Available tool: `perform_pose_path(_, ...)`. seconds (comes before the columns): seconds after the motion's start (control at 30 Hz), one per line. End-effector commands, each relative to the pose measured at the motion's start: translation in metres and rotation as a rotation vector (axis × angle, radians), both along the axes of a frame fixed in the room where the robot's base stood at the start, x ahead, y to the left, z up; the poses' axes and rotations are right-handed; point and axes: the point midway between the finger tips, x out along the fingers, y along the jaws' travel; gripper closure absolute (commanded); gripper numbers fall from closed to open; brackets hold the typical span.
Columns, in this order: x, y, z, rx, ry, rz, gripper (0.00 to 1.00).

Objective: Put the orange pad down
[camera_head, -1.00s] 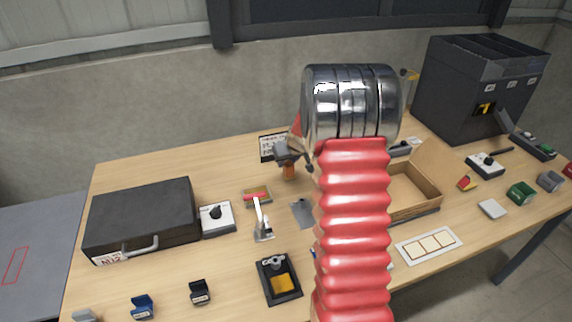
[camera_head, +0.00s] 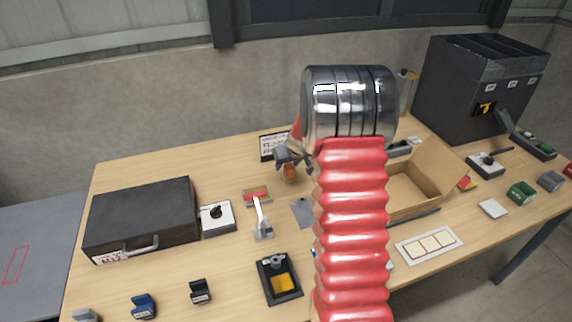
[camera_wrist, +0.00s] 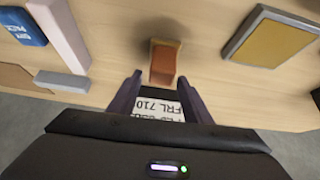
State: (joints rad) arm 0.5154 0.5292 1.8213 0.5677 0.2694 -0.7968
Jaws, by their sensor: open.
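The orange pad (camera_wrist: 162,66) is a small block with a tan far edge, seen in the wrist view just beyond and between my fingertips. In the head view the orange pad (camera_head: 290,173) shows just below my gripper (camera_head: 294,160), near the back of the table. My gripper (camera_wrist: 160,82) is open, with a dark finger on either side of the pad's near end. I see no finger pressed on the pad. Its contact with the tabletop is hard to make out.
A printed label card (camera_wrist: 158,108) lies below the pad in the wrist view. A framed yellow plate (camera_wrist: 270,43) is to the right. In the head view, a black case (camera_head: 142,220) is at left and an open cardboard box (camera_head: 410,195) at right.

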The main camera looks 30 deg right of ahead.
Motion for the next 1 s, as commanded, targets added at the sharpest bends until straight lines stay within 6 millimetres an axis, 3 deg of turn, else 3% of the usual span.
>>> perform_pose_path(0.27, -0.006, 0.002, 0.013, 0.0, -0.002, -0.001, 0.55)
perform_pose_path(1.0, -0.056, 0.015, 0.09, -0.001, -0.002, 0.001, 0.55)
